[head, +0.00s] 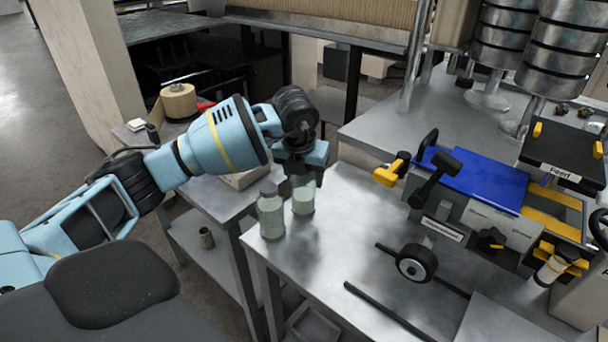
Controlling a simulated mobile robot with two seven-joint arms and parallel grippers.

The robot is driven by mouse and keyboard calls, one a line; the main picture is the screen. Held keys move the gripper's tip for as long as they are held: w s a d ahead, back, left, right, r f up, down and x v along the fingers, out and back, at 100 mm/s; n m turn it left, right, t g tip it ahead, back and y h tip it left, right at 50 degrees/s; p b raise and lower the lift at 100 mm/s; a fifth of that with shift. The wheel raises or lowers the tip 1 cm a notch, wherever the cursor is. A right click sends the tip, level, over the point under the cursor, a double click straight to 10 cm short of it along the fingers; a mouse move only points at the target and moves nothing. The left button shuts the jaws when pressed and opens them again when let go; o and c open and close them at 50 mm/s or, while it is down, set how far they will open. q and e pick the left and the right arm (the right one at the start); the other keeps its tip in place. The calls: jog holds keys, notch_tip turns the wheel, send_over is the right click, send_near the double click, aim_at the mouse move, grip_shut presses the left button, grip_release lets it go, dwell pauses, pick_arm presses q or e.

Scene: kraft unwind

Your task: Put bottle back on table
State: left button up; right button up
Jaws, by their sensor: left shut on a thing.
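My left gripper (304,180) reaches in from the left and points down at the left end of the metal table (345,215). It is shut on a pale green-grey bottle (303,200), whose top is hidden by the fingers. The held bottle is upright, with its base at or just above the table top; I cannot tell whether it touches. A second, similar bottle (270,213) with a grey cap stands upright just to its left, near the table's left edge. My right gripper is not in view.
A blue and grey machine (470,185) with yellow parts stands on the right. A black wheel (416,263) and dark rods (385,310) lie toward the front. A lower side table (225,195) with a brown roll (179,101) stands behind left. The table centre is clear.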

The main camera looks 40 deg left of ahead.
pick_arm(q)
jog(key=shift+f, duration=0.15)
jog(key=o, duration=1.3)
jog(key=v, duration=1.2)
jog(key=shift+p, duration=0.3)
